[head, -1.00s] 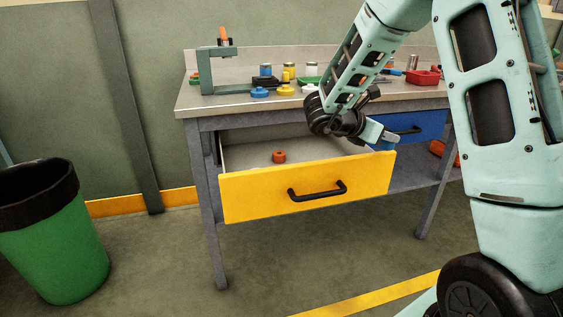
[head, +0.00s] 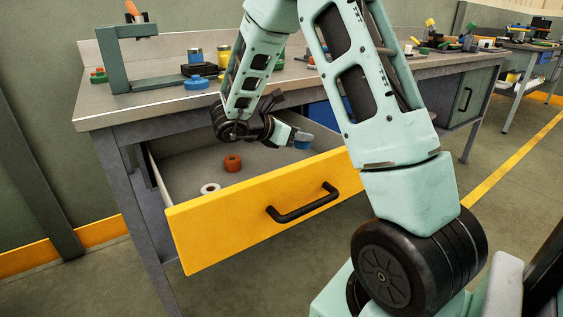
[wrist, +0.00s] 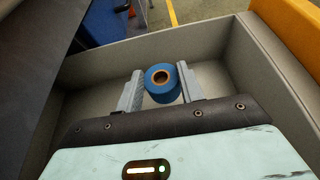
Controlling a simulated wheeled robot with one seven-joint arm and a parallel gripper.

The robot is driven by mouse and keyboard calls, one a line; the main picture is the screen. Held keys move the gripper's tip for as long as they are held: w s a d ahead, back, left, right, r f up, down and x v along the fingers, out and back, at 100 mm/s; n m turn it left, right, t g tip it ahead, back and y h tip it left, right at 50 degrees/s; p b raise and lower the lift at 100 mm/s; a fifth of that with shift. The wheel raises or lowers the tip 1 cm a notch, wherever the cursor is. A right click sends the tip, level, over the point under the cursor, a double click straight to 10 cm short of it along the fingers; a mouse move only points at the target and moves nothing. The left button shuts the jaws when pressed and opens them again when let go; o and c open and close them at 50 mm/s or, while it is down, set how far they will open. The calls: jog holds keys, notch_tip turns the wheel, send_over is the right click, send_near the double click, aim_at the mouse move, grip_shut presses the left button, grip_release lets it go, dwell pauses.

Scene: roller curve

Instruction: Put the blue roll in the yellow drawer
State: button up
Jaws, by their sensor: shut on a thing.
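The yellow drawer (head: 230,222) is pulled open under the workbench, with a black handle on its front. My gripper (head: 297,138) is over the right part of the drawer's opening in the head view. It is shut on the blue roll (head: 303,141). In the wrist view the blue roll (wrist: 162,84) sits between the two grey fingers, its brown core facing the camera, with the grey drawer walls (wrist: 110,66) around and beyond it. I cannot tell whether the roll touches the drawer floor.
A red roll (head: 232,163) and a white roll (head: 210,188) lie in the drawer's left part. On the workbench (head: 140,104) stand a green clamp frame (head: 119,60), another blue item (head: 196,83) and several small things. A second bench (head: 520,62) stands behind at right.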

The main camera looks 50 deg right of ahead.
jog(key=shift+f+b, duration=0.55)
jog(key=shift+f, duration=2.4)
jog(key=shift+f, duration=0.1)
jog(key=o, duration=1)
jog(key=shift+c, duration=0.2)
jog(key=p+v, duration=0.1)
jog(key=v, duration=1.1)
jog(key=shift+p, duration=0.3)
jog(key=shift+r, duration=0.25)
